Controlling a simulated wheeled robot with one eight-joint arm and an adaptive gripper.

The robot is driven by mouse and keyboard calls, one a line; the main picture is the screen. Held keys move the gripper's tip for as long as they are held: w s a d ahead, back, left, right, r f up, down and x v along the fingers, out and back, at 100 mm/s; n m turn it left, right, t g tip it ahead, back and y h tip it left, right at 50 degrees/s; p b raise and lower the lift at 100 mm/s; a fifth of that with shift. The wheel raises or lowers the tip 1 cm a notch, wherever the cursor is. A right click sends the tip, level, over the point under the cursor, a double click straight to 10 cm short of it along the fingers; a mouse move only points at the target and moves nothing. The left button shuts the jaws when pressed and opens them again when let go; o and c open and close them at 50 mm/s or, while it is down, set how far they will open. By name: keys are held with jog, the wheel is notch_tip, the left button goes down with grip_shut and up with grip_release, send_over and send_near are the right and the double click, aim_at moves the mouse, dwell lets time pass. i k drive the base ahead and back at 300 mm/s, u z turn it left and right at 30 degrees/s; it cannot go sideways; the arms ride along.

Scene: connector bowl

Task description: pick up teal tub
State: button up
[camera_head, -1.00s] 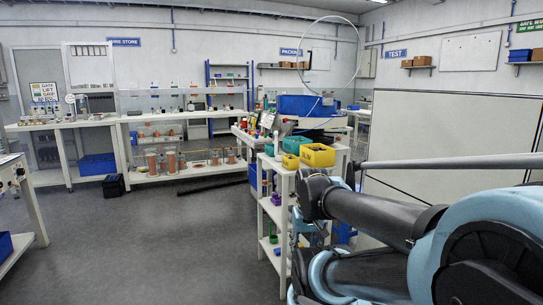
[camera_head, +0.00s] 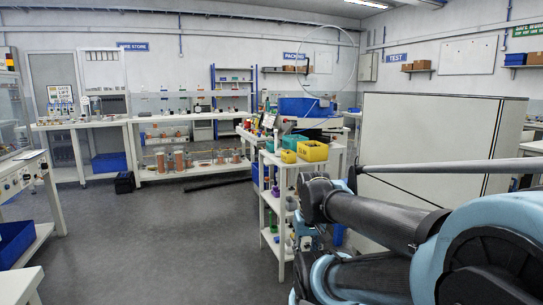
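A teal tub (camera_head: 295,141) sits on the top shelf of a white shelf unit (camera_head: 284,167) right of the middle, behind a small yellow tub and left of a larger yellow tub. It is small in view, and its contents are not clear. My arm crosses the lower right of the view, in front of and right of the shelf unit. I cannot make out my gripper's fingers in this view.
A small yellow tub (camera_head: 289,156) and a larger yellow tub (camera_head: 313,151) stand close to the teal one. A large white panel (camera_head: 425,125) is at the right. Benches line the back and left. The grey floor (camera_head: 170,240) is open at centre left.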

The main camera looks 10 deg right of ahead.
aim_at(270, 145)
jog(key=z, duration=0.05)
jog(key=k, duration=0.7)
jog(key=u, duration=0.4)
jog(key=i, duration=2)
jog(key=z, duration=0.65)
jog(key=i, duration=0.6)
jog(key=z, duration=0.35)
